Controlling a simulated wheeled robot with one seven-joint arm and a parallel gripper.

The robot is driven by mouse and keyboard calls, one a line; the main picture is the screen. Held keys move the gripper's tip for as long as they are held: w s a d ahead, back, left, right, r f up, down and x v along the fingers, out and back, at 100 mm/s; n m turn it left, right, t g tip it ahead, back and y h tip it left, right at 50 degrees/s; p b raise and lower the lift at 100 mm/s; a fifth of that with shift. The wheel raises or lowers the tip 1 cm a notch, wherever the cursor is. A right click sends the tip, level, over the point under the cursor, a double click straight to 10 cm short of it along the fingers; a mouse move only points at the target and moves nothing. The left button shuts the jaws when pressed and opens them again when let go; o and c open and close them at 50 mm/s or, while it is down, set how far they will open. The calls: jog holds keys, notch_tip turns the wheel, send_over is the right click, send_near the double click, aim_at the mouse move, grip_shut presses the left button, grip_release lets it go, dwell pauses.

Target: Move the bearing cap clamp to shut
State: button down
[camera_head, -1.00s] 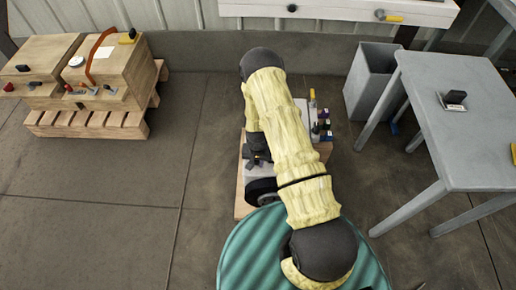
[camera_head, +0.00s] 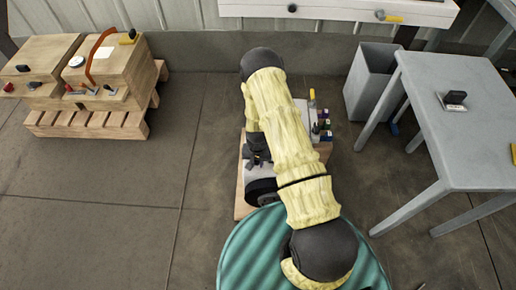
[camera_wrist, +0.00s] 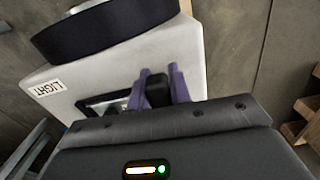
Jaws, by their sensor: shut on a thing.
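My gripper (camera_wrist: 160,86) is shut on a small black handle (camera_wrist: 158,93), with one purple finger on each side of it. The handle, which I take for the bearing cap clamp, sits by a dark-framed slot (camera_wrist: 98,104) on a light grey housing (camera_wrist: 185,50). My gripper's body hides the near end of the slot. How far the clamp is closed I cannot tell. In the head view, my arm covers much of the same machine (camera_head: 245,187), and my gripper (camera_head: 257,158) shows only as a dark shape at its left.
A black wheel (camera_wrist: 105,22) and a LIGHT label (camera_wrist: 47,88) are on the housing. Small coloured parts (camera_head: 322,127) stand at the machine's right. A grey bin (camera_head: 370,85) and grey table (camera_head: 465,135) are further right. Wooden boxes (camera_head: 85,85) stand left; floor between is clear.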

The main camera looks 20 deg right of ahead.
aim_at(246, 162)
jog(key=shift+a, duration=0.1)
dwell(0.5)
jog(key=a+m, duration=0.1)
jog(key=m, duration=0.1)
jog(key=w+m, duration=0.1)
jog(key=shift+w+a+m, duration=0.15)
jog(key=shift+a+m, duration=0.25)
jog(key=shift+w+a+m, duration=0.35)
jog(key=shift+w+m, duration=0.1)
jog(key=shift+m, duration=0.4)
jog(key=shift+w+a+m, duration=0.35)
jog(key=shift+w+m, duration=0.1)
jog(key=shift+m, duration=0.4)
jog(key=shift+w, duration=0.1)
jog(key=shift+w+a+m, duration=0.15)
jog(key=shift+w+m, duration=0.05)
jog(key=shift+m, duration=0.3)
jog(key=shift+w+a+m, duration=0.25)
jog(key=shift+w+m, duration=0.5)
jog(key=shift+m, duration=0.55)
